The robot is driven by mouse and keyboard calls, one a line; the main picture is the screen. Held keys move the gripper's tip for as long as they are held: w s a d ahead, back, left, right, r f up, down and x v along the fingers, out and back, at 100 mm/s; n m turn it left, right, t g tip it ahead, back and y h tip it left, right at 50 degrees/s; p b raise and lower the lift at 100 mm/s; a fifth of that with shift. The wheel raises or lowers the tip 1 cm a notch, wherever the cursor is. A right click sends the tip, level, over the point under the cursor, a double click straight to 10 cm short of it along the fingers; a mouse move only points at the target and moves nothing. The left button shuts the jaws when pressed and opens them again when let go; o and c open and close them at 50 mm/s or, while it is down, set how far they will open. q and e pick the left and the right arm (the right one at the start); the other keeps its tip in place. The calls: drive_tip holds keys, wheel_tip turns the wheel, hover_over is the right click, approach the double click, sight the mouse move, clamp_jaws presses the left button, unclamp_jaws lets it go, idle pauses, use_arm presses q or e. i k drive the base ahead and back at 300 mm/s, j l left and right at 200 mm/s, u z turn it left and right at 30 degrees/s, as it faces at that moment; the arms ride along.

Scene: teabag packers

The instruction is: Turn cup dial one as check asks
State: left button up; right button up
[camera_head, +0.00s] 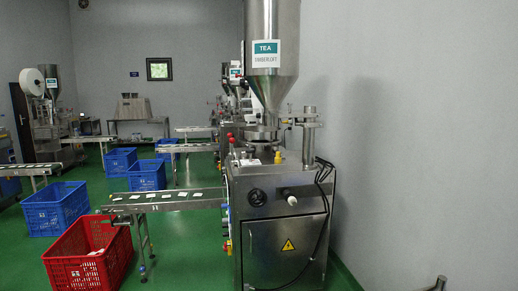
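The nearest packing machine (283,235) is a steel cabinet right of centre under a tall steel hopper (272,32) labelled TEA. On its front is a round black dial (256,197), and to the right of it a pale knob-like part (290,200). I cannot tell which of these is cup dial one, and the dial's marks are too small to read. No check slip or readable instruction shows.
A conveyor (165,199) with teabags runs left from the machine. A red crate (88,262) stands at its end, with blue crates (57,208) behind. A black cable hangs on the cabinet's right side. Green floor (190,250) is open left of the cabinet; a grey wall is at right.

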sight(250, 151)
drive_tip(key=i+z, duration=0.15)
drive_tip(key=i, duration=0.3)
drive_tip(key=i+j+z, duration=0.1)
drive_tip(key=i, duration=0.3)
drive_tip(key=i+j+z, duration=0.15)
drive_tip(key=i, duration=0.25)
